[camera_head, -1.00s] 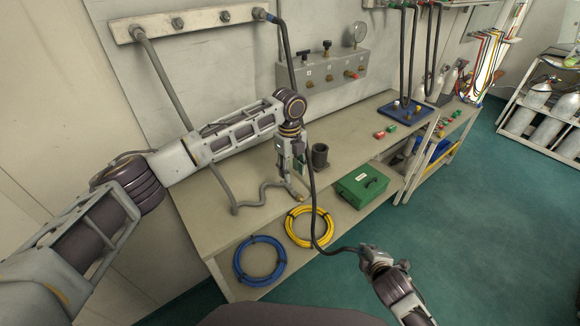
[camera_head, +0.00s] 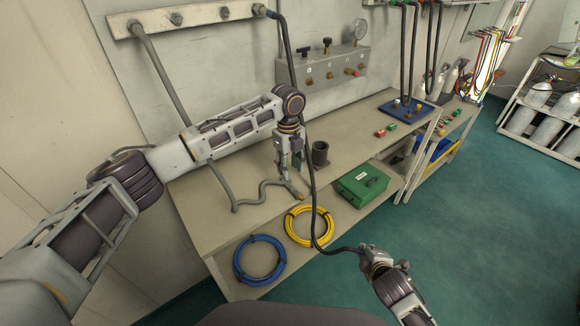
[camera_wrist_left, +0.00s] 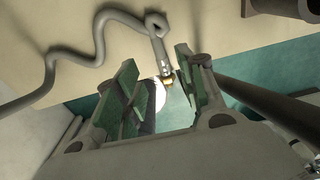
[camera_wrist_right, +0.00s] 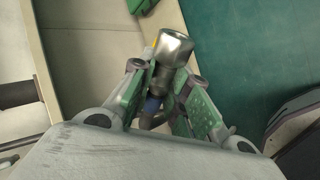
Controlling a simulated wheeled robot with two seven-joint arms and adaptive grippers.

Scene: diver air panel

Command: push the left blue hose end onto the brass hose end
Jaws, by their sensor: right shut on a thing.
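A grey hose lies in bends on the bench, its brass hose end (camera_head: 298,192) near the bench's front edge. In the left wrist view the brass end (camera_wrist_left: 169,78) shows beyond and between the fingers, not gripped. My left gripper (camera_head: 290,170) is open above it, pointing down. My right gripper (camera_head: 376,262) is out in front of the bench, shut on the end of the dark hose (camera_head: 313,205) that hangs from the blue-marked wall port. In the right wrist view a metal fitting (camera_wrist_right: 174,48) sticks out past the fingers, with a blue band (camera_wrist_right: 152,104) between them.
A dark cup (camera_head: 320,154) stands just right of my left gripper. A green box (camera_head: 362,186) and blue (camera_head: 238,262) and yellow (camera_head: 291,230) hose coils are on the lower shelf. A valve panel (camera_head: 335,70) is on the wall. The dark hose passes close beside my left gripper.

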